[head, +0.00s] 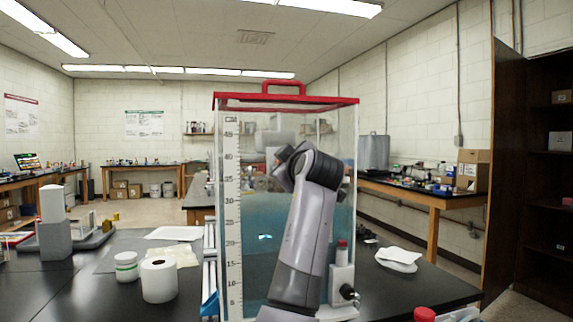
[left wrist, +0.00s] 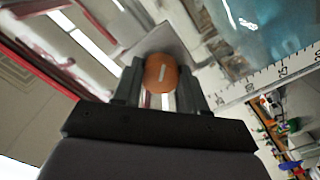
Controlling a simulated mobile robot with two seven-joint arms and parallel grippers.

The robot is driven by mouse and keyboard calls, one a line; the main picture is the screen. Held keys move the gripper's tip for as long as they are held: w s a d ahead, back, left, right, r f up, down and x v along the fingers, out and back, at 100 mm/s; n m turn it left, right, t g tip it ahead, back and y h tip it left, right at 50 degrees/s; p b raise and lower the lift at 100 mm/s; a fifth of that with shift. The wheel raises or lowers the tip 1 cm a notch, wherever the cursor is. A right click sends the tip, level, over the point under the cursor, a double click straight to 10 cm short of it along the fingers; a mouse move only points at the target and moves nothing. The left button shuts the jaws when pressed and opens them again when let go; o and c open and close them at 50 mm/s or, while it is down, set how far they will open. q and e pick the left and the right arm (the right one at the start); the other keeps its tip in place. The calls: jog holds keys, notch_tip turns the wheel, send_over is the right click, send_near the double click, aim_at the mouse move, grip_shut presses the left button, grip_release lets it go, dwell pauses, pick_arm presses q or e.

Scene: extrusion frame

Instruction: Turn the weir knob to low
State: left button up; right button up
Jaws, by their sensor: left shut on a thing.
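The weir knob (left wrist: 161,73) is a round orange-brown disc with a short white mark, seen in the left wrist view. The mark runs nearly upright in that picture. My left gripper (left wrist: 160,80) is shut on the knob, with one dark finger on each side. In the head view my left arm stands in front of the clear tank (head: 228,285) and bends near its upper part; the fingers and knob are not clear there. The tank has a red lid (head: 330,101), a centimetre scale (head: 232,200) and blue water. My right gripper is not in view.
A white roll (head: 158,280) and a white jar (head: 126,266) stand on the black bench to the left. A white dish (head: 398,256) lies to the right.

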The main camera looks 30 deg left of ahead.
pick_arm(q)
jog(key=n, duration=0.9)
jog(key=shift+f, duration=0.25)
jog(key=shift+n, duration=0.3)
jog(key=o, duration=1.1)
jog(key=shift+c, duration=0.2)
jog(key=shift+r, duration=0.1)
jog(key=shift+s+d, duration=0.1)
